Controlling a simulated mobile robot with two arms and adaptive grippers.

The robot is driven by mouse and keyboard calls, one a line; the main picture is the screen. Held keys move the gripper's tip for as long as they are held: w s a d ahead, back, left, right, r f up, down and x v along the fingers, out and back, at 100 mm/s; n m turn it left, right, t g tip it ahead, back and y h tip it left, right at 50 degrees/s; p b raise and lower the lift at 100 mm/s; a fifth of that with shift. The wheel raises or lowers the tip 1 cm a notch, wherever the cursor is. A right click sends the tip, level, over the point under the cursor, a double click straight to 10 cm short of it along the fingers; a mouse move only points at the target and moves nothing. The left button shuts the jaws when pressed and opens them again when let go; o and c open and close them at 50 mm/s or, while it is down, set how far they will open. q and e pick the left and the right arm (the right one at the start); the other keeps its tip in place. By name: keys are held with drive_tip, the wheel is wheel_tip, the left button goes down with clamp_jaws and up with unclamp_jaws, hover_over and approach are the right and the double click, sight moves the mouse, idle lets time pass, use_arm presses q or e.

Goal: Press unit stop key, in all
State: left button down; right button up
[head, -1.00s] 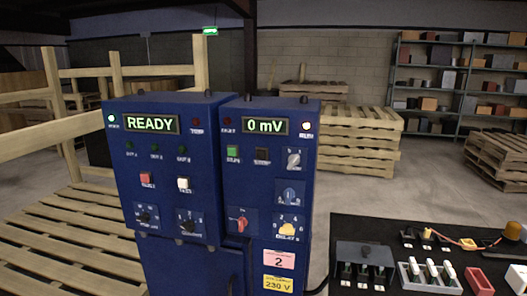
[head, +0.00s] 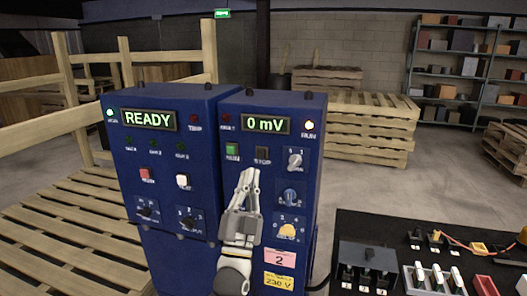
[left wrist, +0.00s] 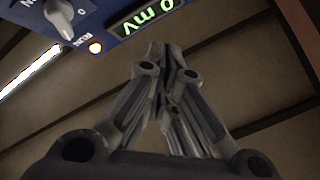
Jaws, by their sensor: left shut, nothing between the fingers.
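The blue control unit (head: 270,103) stands upright in the head view, with a display (head: 265,125) reading "0 mV" and a lit lamp (head: 309,125) labelled RUN. The dark stop key (head: 262,153) sits right of a green key (head: 232,150). My left gripper (head: 249,173) is shut and empty, its fingertips pointing up just below the two keys in the picture. Whether it touches the panel cannot be told. In the left wrist view the closed fingertips (left wrist: 160,48) show near the display (left wrist: 148,16); the stop key is not visible there. My right gripper is not in view.
A second blue box (head: 170,98) reading "READY" adjoins on the left, with a red key (head: 145,174) and a white key (head: 183,180). A black table (head: 375,224) with small parts stands at lower right. Wooden pallets (head: 365,130) stand behind.

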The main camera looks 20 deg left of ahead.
sight(261, 154)
use_arm(q)
drive_tip(key=shift+s+a+r, duration=0.1)
drive_tip(key=shift+s+r, duration=0.05)
drive_tip(key=shift+r, duration=0.35)
drive_tip(key=shift+w+b, duration=2.5)
drive_tip(key=shift+w, duration=1.9)
drive_tip(key=shift+w, duration=0.1)
drive_tip(key=shift+w, duration=0.35)
